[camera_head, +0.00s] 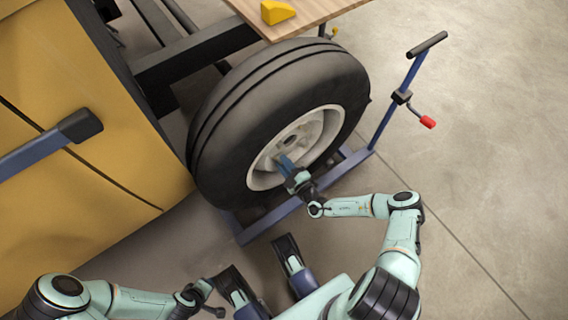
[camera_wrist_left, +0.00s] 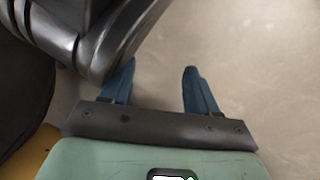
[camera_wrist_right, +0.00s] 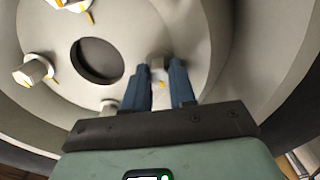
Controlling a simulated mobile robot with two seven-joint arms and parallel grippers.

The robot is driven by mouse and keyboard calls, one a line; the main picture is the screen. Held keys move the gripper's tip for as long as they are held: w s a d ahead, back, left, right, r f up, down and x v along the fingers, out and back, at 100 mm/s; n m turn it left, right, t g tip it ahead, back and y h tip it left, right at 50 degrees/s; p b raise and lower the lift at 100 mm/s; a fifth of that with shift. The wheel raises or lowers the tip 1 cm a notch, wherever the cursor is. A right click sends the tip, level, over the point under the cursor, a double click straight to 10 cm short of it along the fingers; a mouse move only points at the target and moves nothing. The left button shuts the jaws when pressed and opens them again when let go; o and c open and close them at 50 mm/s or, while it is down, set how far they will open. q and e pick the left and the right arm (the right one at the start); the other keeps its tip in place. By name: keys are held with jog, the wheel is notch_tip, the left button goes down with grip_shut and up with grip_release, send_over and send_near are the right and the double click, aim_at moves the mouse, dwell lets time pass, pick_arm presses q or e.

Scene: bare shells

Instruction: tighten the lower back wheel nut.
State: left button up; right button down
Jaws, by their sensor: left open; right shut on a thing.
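The wheel (camera_head: 285,100), a black tyre on a pale rim (camera_head: 322,125), stands on a blue wheel dolly. My right gripper (camera_head: 283,161) reaches the rim's face from the front. In the right wrist view its blue fingers (camera_wrist_right: 158,82) are closed around a pale nut (camera_wrist_right: 157,66) with a yellow mark, below and right of the dark hub hole (camera_wrist_right: 97,60). Other nuts with yellow marks show at left (camera_wrist_right: 33,70) and at the bottom (camera_wrist_right: 108,105), partly hidden. My left gripper (camera_wrist_left: 158,85) is open and empty above the floor, in its wrist view.
The blue dolly (camera_head: 383,128) has an upright handle and a red-tipped crank (camera_head: 428,122) at right. A wooden top (camera_head: 310,12) carrying a yellow wedge (camera_head: 277,11) is above the wheel. A yellow body panel (camera_head: 80,150) fills the left. Floor (camera_head: 490,130) at right is clear.

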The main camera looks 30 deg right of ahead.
jog(key=c, duration=0.9)
grip_release()
jog(key=shift+c, duration=0.2)
pick_arm(q)
jog(key=shift+t, duration=0.6)
jog(key=w+r+p, duration=0.2)
jog(key=r, duration=0.1)
jog(key=w+d+r, duration=0.1)
jog(key=shift+d+r+p, duration=0.1)
jog(key=shift+r+p, duration=0.15)
jog(key=shift+p, duration=0.15)
pick_arm(e)
jog(key=s+d, duration=0.1)
jog(key=s, duration=1.2)
jog(key=shift+s, duration=0.25)
